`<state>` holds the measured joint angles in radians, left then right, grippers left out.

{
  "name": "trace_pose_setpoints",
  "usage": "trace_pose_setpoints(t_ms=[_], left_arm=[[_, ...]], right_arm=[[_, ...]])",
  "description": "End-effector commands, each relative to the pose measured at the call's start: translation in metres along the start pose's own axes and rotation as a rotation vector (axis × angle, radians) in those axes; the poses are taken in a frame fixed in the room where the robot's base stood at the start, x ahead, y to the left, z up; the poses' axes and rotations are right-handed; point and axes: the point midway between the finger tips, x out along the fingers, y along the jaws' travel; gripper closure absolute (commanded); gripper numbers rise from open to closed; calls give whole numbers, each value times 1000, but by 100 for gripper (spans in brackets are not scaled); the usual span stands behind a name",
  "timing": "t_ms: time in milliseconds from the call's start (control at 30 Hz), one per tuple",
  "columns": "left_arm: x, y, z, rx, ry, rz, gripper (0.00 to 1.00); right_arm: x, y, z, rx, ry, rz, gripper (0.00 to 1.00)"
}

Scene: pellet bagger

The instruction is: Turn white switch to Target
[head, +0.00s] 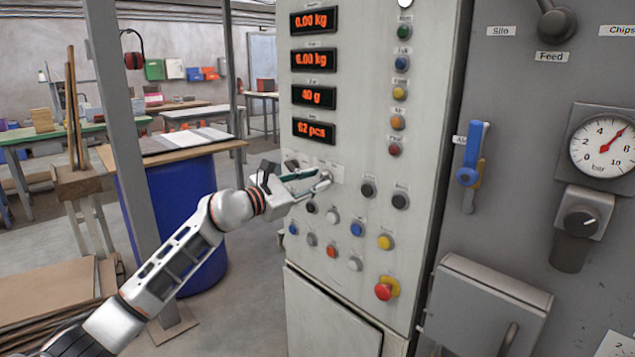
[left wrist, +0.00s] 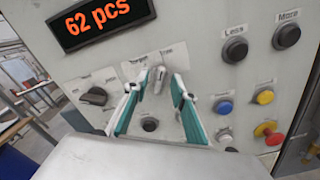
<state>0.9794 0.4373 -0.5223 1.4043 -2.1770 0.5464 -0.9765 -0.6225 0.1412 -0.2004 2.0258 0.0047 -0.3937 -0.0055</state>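The white switch (left wrist: 158,80) is a small lever-shaped knob on the grey panel, seen in the left wrist view. It stands near upright, between a label reading Target (left wrist: 134,66) at its upper left and another label at its upper right that is too blurred to read. My left gripper (left wrist: 159,84) has its two teal fingers apart, one on each side of the switch, with a gap visible between them and the knob. In the head view my left gripper (head: 325,179) is at the panel below the displays and mostly hides the switch. My right gripper is not in view.
A black selector knob (left wrist: 94,96) sits left of the switch. A black button (left wrist: 150,124) is just below, between the fingers. Black Less (left wrist: 236,50) and More (left wrist: 287,36) buttons are to the right. A red mushroom button (head: 383,291) is lower on the panel.

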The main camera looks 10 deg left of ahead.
Motion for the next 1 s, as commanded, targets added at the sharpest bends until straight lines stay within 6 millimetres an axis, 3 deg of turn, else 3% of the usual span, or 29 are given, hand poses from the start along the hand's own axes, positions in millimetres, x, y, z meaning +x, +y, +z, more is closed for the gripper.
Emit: trace_pose_setpoints(t_ms=[133,400,500,533,1000], left_arm=[[10,-1,0,-1,0,0,74],[11,0,1,0,-1,0,74],[11,0,1,0,-1,0,98],[11,0,1,0,-1,0,100],[10,2,4,-59,-2,1,100]], right_arm=[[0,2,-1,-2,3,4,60],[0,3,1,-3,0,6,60],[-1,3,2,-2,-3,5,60],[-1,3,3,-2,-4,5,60],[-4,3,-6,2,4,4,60]])
